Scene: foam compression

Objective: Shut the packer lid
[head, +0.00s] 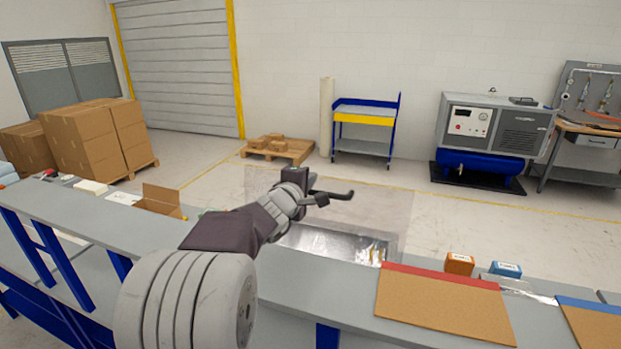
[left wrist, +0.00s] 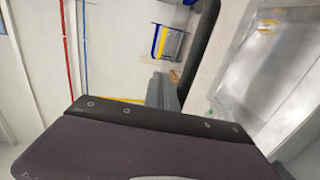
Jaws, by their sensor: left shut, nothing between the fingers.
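The packer (head: 325,243) is a shiny metal-lined chamber set in the grey bench, with a few bright items at its right end. Its clear lid (head: 385,215) stands raised behind the chamber, see-through and faint against the floor. My left gripper (head: 345,194) is shut and empty, in front of the raised lid and above the chamber in the head view; I cannot tell whether it touches the lid. In the left wrist view, clear and shiny packer parts (left wrist: 265,90) show at the right, beside my dark finger. My right gripper is not in view.
On the bench right of the packer lie a brown board with a red edge (head: 440,305), an orange box (head: 459,263) and a blue box (head: 506,270). An open carton (head: 160,200) stands left. Behind the bench are a blue cart (head: 362,125) and a compressor (head: 495,135).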

